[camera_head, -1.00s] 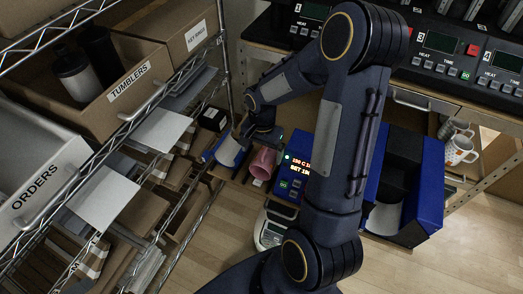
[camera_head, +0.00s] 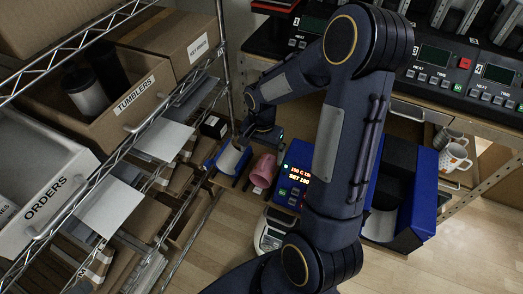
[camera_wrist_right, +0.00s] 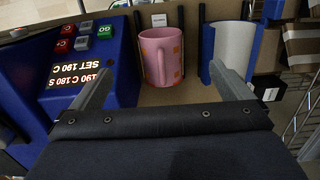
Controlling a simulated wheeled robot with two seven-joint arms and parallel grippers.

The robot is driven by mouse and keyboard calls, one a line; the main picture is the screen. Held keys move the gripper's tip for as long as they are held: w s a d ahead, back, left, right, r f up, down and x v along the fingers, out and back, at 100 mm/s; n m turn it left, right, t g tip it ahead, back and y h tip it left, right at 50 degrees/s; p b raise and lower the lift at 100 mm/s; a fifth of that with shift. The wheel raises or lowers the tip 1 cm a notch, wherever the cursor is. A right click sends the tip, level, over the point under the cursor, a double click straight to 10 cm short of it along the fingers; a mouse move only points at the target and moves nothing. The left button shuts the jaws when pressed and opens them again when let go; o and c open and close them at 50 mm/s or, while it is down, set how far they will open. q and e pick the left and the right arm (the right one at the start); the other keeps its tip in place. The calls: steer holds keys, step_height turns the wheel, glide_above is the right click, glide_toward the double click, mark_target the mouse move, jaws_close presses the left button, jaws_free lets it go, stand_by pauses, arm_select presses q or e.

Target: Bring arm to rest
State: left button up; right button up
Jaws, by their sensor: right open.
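My right arm reaches up from the bottom of the head view and bends down to the left. My right gripper (camera_head: 250,136) is above the bench by the mug press; in the wrist view its fingers (camera_wrist_right: 160,82) are spread wide with nothing between them. A pink mug (camera_head: 263,171) with orange patches stands beyond the fingers, apart from them, its handle facing the gripper in the wrist view (camera_wrist_right: 172,50). The blue mug press (camera_head: 294,178) has a lit display reading 190 C in the wrist view (camera_wrist_right: 85,72). My left gripper is out of view.
A white curved piece in a blue holder (camera_wrist_right: 236,45) is beside the mug. A wire rack with a tumblers box (camera_head: 136,97) and an orders bin (camera_head: 62,190) stands left. White mugs (camera_head: 454,157) sit at right. Wooden floor (camera_head: 215,250) shows clear below.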

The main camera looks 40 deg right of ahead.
steer(key=shift+r, duration=0.1)
stand_by(0.4)
steer(key=s+a+r+n+t+y, duration=0.3)
steer(key=s+a+r+n+t, duration=0.2)
steer(key=s+a+r+n, duration=0.6)
steer(key=s+a+r, duration=0.1)
steer(key=s+r, duration=0.3)
steer(key=shift+s+a+r+t, duration=0.15)
steer(key=shift+s+r+t, duration=0.15)
steer(key=shift+r+t, duration=0.1)
